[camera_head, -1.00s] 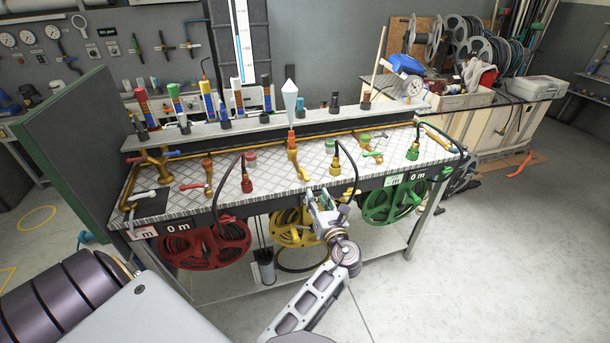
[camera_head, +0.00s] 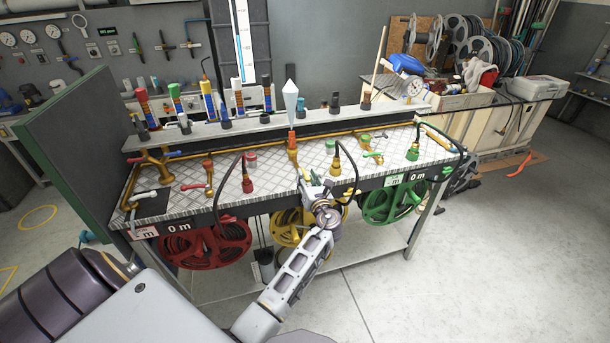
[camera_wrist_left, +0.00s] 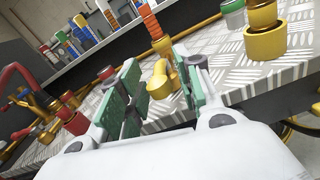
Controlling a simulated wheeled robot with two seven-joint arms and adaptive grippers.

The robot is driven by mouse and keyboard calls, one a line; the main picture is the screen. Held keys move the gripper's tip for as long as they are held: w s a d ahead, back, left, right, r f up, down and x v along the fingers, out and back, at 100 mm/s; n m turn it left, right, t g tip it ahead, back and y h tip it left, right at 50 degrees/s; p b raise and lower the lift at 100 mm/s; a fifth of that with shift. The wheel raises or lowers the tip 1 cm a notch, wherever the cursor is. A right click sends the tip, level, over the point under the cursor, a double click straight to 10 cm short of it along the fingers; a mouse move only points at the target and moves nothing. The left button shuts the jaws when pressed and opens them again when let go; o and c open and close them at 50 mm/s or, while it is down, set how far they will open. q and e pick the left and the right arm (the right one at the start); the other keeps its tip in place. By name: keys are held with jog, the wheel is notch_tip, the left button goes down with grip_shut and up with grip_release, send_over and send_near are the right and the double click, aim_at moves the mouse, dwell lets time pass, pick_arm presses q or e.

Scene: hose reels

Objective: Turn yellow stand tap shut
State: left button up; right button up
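The yellow stand tap (camera_head: 292,143) stands on the bench's front middle, a brass body with an orange upper part. A pale pointed shape (camera_head: 290,97) shows above it, and I cannot tell what it is. My left gripper (camera_head: 304,176) is at the bench front, just below the tap in the head view, and hides its lower part. In the left wrist view the green-padded fingers of my left gripper (camera_wrist_left: 156,75) are apart, with the tap's brass spout (camera_wrist_left: 161,80) showing between them. I cannot tell whether they touch it. My right gripper is not in view.
A red tap (camera_head: 208,172) stands left and a green-topped fitting (camera_head: 413,152) right. Black hoses loop over the bench front (camera_head: 236,200). The red reel (camera_head: 207,247), yellow reel (camera_head: 284,229) and green reel (camera_head: 394,203) hang below.

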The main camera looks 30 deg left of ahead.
pick_arm(q)
jog(key=shift+x, duration=0.8)
jog(key=shift+w+a, duration=0.25)
jog(key=shift+c, duration=0.7)
jog(key=c, duration=0.5)
grip_shut()
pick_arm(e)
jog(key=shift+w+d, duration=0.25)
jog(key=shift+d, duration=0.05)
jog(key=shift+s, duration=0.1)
